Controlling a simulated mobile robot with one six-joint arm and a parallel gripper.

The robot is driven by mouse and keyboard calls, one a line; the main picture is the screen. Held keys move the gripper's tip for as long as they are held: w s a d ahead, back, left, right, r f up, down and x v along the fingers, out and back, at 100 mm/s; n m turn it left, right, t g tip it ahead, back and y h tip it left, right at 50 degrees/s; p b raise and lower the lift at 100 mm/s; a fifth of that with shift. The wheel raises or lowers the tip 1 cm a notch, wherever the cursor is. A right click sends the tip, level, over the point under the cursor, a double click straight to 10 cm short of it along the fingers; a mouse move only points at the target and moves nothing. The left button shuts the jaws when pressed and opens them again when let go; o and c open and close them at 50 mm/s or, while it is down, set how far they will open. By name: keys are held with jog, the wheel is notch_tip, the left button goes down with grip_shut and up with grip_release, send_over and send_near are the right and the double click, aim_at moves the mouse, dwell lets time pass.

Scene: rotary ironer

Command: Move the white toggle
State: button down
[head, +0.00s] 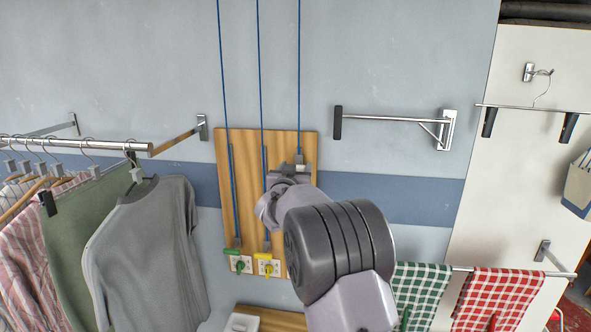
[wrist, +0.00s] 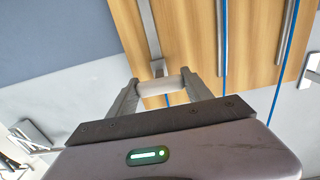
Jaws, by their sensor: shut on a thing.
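The white toggle (wrist: 162,87) is a short white bar hanging crosswise below a grey fitting, in front of the wooden board. In the wrist view it lies between the two fingers of my gripper (wrist: 160,92), which is shut on it. In the head view my gripper (head: 290,172) is at the upper right part of the board (head: 225,165), just under the end of the rightmost blue cord (head: 299,80). The toggle is mostly hidden there by my gripper. My arm covers the lower right of the board.
A green toggle (head: 233,252) and a yellow toggle (head: 266,255) hang low on the board by small plates. Clothes on a rail, including a grey shirt (head: 150,240), hang at left. A wall bracket (head: 390,119) juts out at right, above checked cloths (head: 497,298).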

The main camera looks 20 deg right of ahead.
jog(key=c, duration=0.7)
grip_release()
jog(key=shift+r, duration=0.4)
jog(key=shift+o, duration=1.3)
jog(key=shift+f, duration=0.15)
jog(key=b+v, duration=0.3)
jog(key=v, duration=1.4)
jog(key=shift+s+a, duration=0.2)
